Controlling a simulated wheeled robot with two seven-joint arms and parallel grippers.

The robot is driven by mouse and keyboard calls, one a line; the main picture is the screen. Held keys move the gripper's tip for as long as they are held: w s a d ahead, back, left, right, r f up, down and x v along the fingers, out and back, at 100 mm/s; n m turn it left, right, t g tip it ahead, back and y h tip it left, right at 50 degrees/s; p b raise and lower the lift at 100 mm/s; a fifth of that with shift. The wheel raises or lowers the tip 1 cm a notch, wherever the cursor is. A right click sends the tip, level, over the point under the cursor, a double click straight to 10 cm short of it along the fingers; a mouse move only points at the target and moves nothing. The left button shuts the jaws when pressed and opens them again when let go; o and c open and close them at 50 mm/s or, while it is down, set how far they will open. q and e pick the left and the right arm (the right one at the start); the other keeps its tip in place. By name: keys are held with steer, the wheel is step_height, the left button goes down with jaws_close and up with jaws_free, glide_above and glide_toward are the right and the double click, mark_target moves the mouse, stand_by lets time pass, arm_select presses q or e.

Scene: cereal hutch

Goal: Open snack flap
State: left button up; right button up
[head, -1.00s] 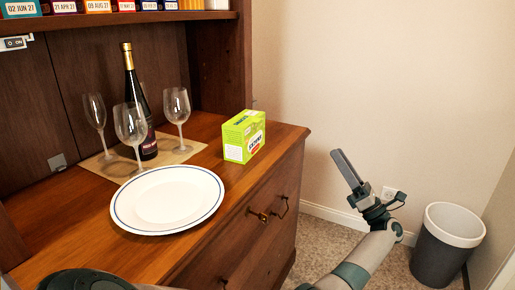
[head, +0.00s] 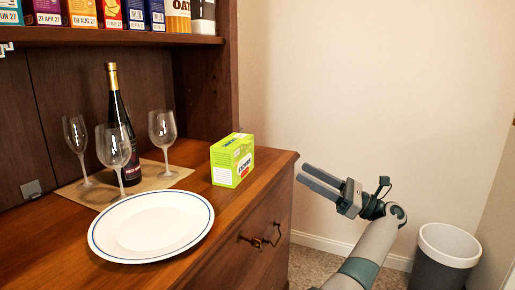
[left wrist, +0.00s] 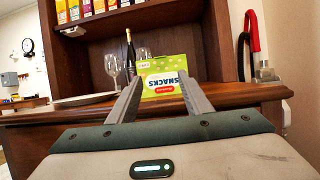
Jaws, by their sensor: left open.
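A green and white snack box (head: 232,160) stands on the wooden counter near its right end. Its top looks flat and closed, with no flap seen raised. My right gripper is not in view.
A white plate (head: 151,226) lies on the counter left of the box. A dark bottle (head: 121,130) and several wine glasses stand on a mat behind it. A shelf of cartons (head: 120,37) overhangs the back. A bin (head: 446,252) stands on the floor right.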

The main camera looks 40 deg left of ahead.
arm_select(q)
glide_toward(236, 140)
steer(key=a+r, duration=0.1)
steer(key=s+a+r, duration=0.1)
steer(key=shift+a+r+b, duration=0.25)
steer(key=shift+a+b, duration=0.05)
stand_by(0.4)
jaws_close()
